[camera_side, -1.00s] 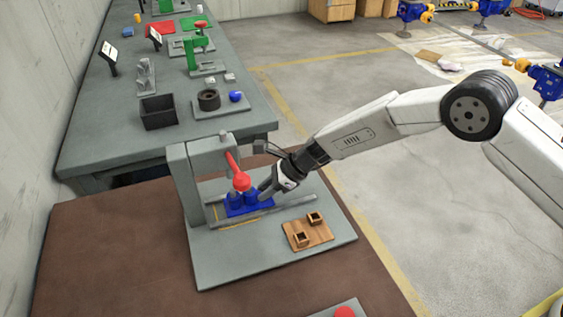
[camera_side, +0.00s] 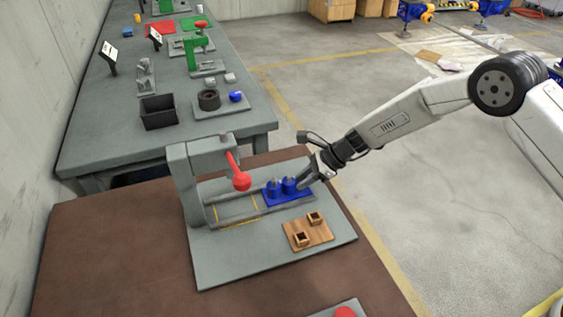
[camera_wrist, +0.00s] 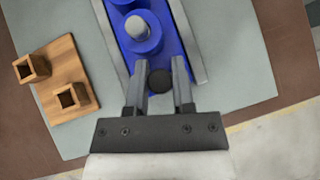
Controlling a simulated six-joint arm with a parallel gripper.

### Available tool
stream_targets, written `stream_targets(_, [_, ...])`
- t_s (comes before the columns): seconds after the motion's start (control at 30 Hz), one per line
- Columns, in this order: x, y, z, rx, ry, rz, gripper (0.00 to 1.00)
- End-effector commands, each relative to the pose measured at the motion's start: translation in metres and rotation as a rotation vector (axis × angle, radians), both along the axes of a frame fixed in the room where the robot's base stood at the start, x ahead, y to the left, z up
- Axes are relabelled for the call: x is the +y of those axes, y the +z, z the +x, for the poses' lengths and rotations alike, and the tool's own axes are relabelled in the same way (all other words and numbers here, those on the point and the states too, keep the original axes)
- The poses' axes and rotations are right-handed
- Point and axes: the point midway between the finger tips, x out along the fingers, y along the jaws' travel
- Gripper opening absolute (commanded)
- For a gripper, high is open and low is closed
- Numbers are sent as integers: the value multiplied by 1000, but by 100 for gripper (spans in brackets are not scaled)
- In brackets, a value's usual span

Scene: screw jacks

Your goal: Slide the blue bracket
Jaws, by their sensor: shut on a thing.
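The blue bracket (camera_side: 287,195) lies between two grey rails at their right end in the side view, clear of the press. It carries two blue round sockets with grey pins in them. In the wrist view the bracket (camera_wrist: 170,45) runs up between the rails. My gripper (camera_side: 304,184) is at its right end. In the wrist view my gripper (camera_wrist: 160,80) is shut on a dark round knob (camera_wrist: 159,81) at the bracket's near end. The grey press (camera_side: 196,180) with its red-knobbed lever (camera_side: 241,181) stands at the left end of the rails.
A wooden block with two square holders (camera_side: 308,232) sits on the grey base plate (camera_side: 225,270) in front of the rails. Yellow marks (camera_side: 237,208) outline a bare spot between the rails near the press. A grey bench (camera_side: 100,140) with other fixtures stands behind.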

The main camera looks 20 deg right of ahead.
Motion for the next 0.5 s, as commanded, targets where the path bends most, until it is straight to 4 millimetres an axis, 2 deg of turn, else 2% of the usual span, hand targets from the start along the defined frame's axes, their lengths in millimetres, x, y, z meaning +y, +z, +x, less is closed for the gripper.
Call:
stream_targets(0.3, [-6,3,3,-6,-6,0,0])
stream_targets(0.33, [-6,3,3,-6,-6,0,34])
stream_targets(0.4, [-6,3,3,-6,-6,0,57])
stream_targets(0.43, [-6,3,2,-5,-5,1,66])
stream_targets(0.5, [-5,2,2,-4,-4,0,66])
